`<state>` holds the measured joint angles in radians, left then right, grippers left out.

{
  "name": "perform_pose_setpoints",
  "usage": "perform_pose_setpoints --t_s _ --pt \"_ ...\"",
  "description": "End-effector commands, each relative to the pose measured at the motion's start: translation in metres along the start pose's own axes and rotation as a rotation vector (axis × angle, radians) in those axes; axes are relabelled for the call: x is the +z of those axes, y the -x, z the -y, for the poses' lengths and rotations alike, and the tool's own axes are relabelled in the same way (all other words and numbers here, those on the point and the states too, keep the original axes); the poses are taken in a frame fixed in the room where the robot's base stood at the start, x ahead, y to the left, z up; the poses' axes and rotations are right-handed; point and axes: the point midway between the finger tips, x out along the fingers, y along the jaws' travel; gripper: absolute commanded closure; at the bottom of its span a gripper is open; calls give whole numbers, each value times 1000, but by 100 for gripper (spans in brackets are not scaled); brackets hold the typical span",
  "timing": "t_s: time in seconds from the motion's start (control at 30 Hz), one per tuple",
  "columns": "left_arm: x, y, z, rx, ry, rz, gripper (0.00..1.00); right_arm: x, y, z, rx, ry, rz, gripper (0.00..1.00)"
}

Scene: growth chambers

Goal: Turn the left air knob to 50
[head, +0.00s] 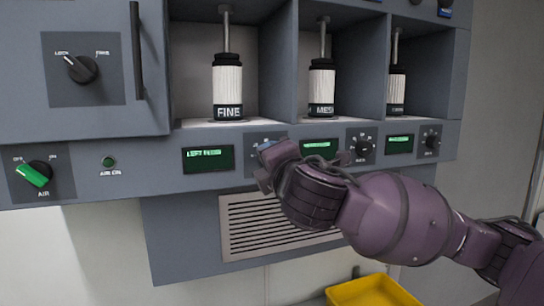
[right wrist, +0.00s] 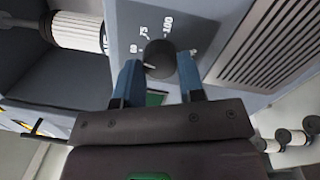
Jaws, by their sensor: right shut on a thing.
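The left air knob (right wrist: 158,57) is a dark round knob on the grey panel, with white scale marks including 75 and 100 and a lower number that is hard to read. A light pointer mark shows at its lower left edge in the right wrist view. My right gripper (right wrist: 157,65) has its blue fingers on both sides of the knob, shut on it. In the head view my right gripper (head: 268,165) covers most of this knob. The left display (head: 208,159) glows green beside it; its text is too small to read fully. My left gripper is not in view.
Two more dial knobs (head: 361,146) (head: 432,142) sit to the right, each by a green display. A green AIR switch (head: 34,175) and a lock knob (head: 82,68) are at left. Bays with white cylinders (head: 227,87) are above, a vent (head: 250,228) and yellow bin (head: 372,291) below.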

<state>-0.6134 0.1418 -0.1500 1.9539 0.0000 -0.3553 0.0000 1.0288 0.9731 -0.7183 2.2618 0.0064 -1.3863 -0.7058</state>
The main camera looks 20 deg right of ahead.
Motion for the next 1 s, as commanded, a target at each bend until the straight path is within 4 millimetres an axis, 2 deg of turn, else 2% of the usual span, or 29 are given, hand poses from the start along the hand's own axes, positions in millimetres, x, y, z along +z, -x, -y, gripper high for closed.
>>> perform_pose_setpoints --t_s 0.4,0.97,1.0 --pt "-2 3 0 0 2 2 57 0 0 0 7 188 -12 88" --pt "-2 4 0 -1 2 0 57 -1 0 1 7 213 -14 88" --pt "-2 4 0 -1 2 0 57 -1 0 1 7 212 -14 58"
